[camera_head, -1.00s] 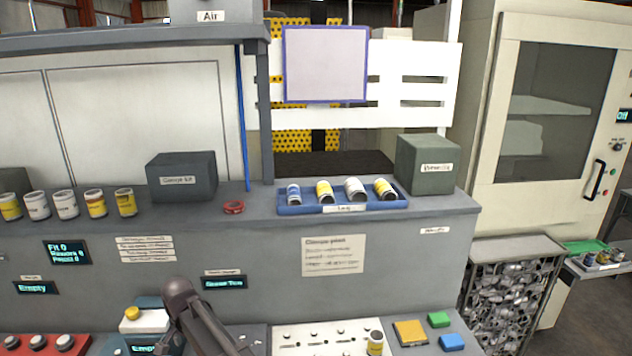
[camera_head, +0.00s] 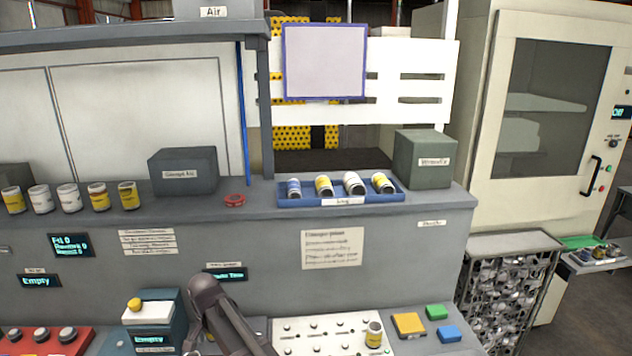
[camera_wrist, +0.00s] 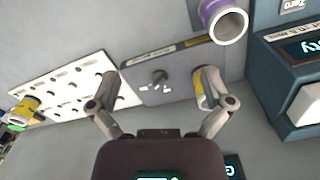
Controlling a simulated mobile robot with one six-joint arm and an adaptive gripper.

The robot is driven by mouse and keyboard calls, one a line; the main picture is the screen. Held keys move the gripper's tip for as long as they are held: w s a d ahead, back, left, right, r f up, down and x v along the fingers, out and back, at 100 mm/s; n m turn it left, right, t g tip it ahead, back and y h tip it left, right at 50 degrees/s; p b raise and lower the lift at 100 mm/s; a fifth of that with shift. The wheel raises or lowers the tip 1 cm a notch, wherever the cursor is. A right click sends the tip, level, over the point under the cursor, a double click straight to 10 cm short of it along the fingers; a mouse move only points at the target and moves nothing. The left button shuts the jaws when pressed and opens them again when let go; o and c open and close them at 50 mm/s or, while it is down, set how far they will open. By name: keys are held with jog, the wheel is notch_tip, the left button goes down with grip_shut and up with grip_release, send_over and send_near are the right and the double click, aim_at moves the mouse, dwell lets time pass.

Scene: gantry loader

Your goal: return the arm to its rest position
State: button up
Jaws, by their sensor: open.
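My gripper (camera_wrist: 156,84) is open in the wrist view, its two fingers spread wide with nothing between the tips. In the head view, a dark grey link of my arm (camera_head: 222,312) rises at the bottom centre, in front of the bench. The gripper itself does not show in the head view.
A white panel with holes (camera_head: 300,340) bears a yellow-banded can (camera_head: 373,335), also in the wrist view (camera_wrist: 28,106). A purple-and-white cylinder (camera_wrist: 222,22) is close to the right finger. A blue-grey device (camera_head: 168,312) stands left of my arm. A blue tray (camera_head: 290,203) holds several cans.

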jog(key=d+f+n+b, duration=0.1)
jog(key=d+f+b, duration=0.1)
jog(key=d, duration=1)
jog(key=d+f+b, duration=0.3)
jog(key=d, duration=1)
jog(key=shift+n, duration=0.7)
jog(key=s+d+f+b, duration=0.1)
jog(key=s+d, duration=0.1)
jog(key=d, duration=0.4)
jog(key=s+d+f+b, duration=0.1)
jog(key=s+d, duration=0.2)
jog(key=d, duration=0.3)
jog(key=s+d+f+b, duration=0.1)
jog(key=s+d+f, duration=0.1)
jog(key=d, duration=0.5)
jog(key=shift+s+b, duration=0.25)
jog(key=shift+b, duration=0.1)
